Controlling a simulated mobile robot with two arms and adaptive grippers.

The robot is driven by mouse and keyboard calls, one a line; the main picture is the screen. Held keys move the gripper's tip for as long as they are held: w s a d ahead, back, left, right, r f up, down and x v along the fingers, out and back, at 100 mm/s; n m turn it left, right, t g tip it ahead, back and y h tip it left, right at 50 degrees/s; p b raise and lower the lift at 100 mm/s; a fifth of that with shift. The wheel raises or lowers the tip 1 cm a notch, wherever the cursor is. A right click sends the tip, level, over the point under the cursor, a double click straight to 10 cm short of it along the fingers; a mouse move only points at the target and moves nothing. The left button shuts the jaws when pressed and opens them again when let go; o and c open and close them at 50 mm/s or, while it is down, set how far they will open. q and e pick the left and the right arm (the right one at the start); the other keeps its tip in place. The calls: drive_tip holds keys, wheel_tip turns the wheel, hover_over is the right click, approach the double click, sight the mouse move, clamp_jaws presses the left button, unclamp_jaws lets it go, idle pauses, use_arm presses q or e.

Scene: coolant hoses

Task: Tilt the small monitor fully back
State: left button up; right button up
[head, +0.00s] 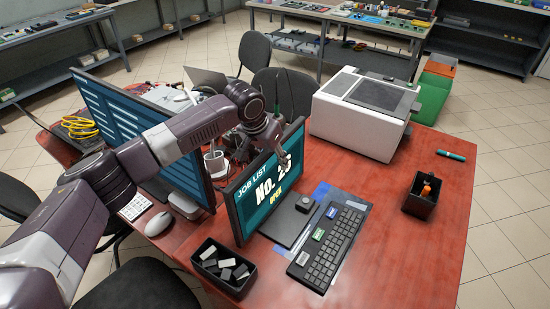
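The small monitor (252,205) stands on the red desk and shows "JOB LIST" and a large "No. 2" with the following digit partly covered. Its screen faces the front right, and I cannot tell its exact tilt. My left arm reaches in from the left over the larger monitor. My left gripper (284,160) hangs at the small monitor's upper right part, in front of the screen, and hides some of it. I cannot tell whether it touches the screen, or whether its fingers are open or shut. My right gripper is out of view.
A larger monitor (120,118) stands left of the small one. A keyboard (328,246) and a dark box of blocks (224,266) lie in front. A white printer (355,122) stands behind right; a dark holder (420,200) is at right. The desk's front right is clear.

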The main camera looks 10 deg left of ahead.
use_arm(q)
clamp_jaws()
idle(0.4)
